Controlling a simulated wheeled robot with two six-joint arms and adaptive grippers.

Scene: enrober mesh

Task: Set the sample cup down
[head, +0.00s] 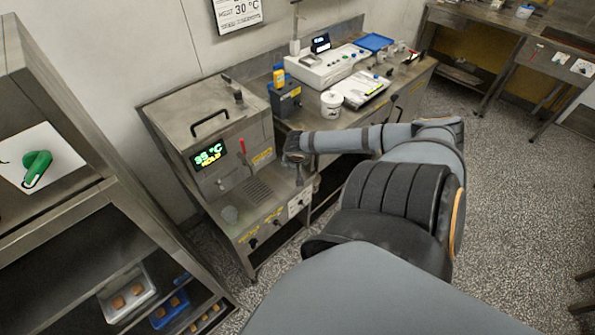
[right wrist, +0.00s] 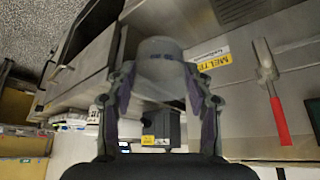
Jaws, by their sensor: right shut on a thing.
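My right gripper (head: 297,163) is in front of the right side of the steel melter (head: 215,130). In the right wrist view the right gripper (right wrist: 160,82) is shut on a pale translucent cup, the sample cup (right wrist: 160,52), with a finger on each side. The cup is hard to make out in the head view, and I cannot tell whether its base touches anything. My left gripper is not in view.
The melter has a red-handled lever (head: 242,146). A white tub (head: 331,104) and blue-grey box (head: 285,100) stand on the bench behind.

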